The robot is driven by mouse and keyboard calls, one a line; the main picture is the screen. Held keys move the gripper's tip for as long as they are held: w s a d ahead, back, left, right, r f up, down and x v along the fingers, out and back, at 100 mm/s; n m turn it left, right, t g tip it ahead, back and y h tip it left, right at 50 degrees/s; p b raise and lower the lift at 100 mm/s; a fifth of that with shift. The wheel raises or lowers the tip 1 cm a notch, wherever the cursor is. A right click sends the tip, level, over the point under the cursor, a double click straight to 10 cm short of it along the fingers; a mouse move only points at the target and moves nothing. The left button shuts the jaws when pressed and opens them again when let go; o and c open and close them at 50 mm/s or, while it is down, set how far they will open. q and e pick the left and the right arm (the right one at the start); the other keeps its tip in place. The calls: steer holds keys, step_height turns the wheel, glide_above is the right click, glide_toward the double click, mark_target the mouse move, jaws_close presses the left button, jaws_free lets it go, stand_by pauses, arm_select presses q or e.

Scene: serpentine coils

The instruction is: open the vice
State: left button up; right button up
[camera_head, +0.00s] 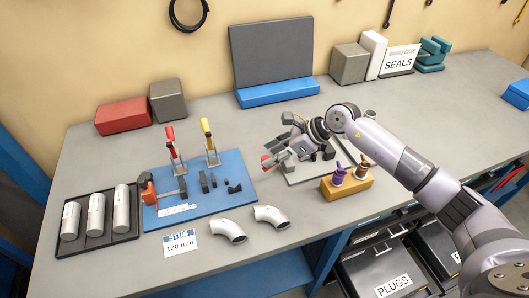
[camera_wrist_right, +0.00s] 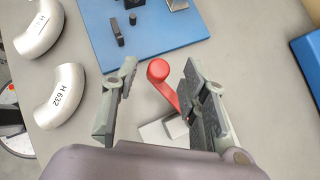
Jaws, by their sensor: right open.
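The vice (camera_head: 304,174) stands on the bench to the right of the blue board, and my right gripper and wrist partly cover it. Its red-knobbed handle (camera_head: 267,161) points to the left; the red lever also shows in the right wrist view (camera_wrist_right: 160,72). My right gripper (camera_head: 283,142) is over the handle end of the vice. In the right wrist view its fingers (camera_wrist_right: 158,78) are apart, with the red lever between them, nearer the right finger. I cannot tell whether a finger touches it. The jaw gap is hidden. My left gripper is not in view.
The blue board (camera_head: 225,198) with red and yellow toggle clamps is left of the vice. Two elbow pipes (camera_head: 270,216) lie in front. An orange-yellow block (camera_head: 347,190) with purple and brown pieces stands close to the right, below my forearm.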

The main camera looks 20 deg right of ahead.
mark_target(265, 157)
steer(key=x, duration=0.2)
steer(key=shift+w+a+f, duration=0.1)
steer(key=shift+a+f, duration=0.05)
steer(key=shift+a, duration=0.05)
steer(key=shift+w+a+f+p, duration=0.25)
steer(key=shift+a+f+p, duration=0.1)
steer(key=shift+f, duration=0.1)
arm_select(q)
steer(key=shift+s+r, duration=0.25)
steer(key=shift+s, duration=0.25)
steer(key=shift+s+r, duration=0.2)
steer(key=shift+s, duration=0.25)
arm_select(e)
steer(key=shift+c, duration=0.5)
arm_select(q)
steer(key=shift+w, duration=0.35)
arm_select(e)
jaws_close()
